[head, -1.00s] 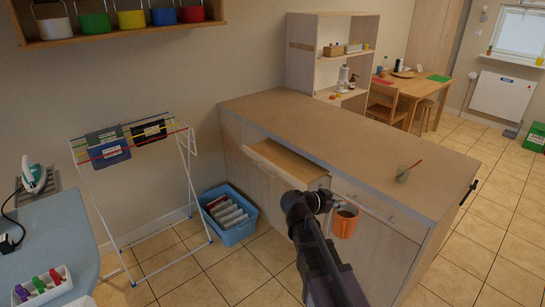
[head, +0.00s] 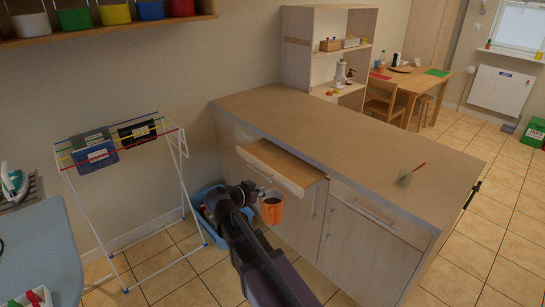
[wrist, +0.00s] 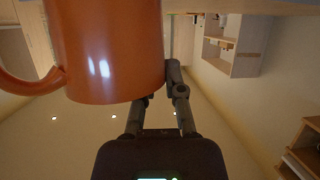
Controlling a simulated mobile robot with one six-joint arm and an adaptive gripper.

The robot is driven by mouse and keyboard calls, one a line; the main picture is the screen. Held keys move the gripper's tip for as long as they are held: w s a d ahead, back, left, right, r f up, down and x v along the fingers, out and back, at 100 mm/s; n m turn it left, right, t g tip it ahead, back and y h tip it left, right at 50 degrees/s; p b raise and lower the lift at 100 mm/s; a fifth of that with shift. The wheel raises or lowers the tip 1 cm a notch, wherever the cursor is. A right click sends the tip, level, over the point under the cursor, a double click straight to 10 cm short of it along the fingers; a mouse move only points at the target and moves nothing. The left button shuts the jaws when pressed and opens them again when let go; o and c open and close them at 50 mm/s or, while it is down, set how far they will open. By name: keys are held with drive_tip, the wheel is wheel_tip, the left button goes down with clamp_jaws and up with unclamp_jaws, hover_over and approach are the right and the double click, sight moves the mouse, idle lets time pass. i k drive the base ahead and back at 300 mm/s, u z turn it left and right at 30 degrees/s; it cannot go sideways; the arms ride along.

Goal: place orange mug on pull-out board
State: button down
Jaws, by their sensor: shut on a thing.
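The orange mug (head: 272,208) is held upright in the head view, in front of the cabinet and just below the pull-out board. It fills the upper left of the wrist view (wrist: 110,55), with its handle to the left. My gripper (head: 248,195) is shut on the mug; its fingers (wrist: 158,105) reach up to the mug's side in the wrist view. The fingertips are partly hidden behind the mug. The pull-out board (head: 280,160) sticks out of the cabinet front under the counter top, and its visible top is bare.
A blue crate (head: 208,205) stands on the floor behind my gripper. A drying rack (head: 120,150) and an ironing board (head: 40,240) are at the left.

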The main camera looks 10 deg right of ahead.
sight(284, 160)
drive_tip(key=z, duration=0.05)
drive_tip(key=i, duration=1.15)
drive_tip(key=z, duration=0.65)
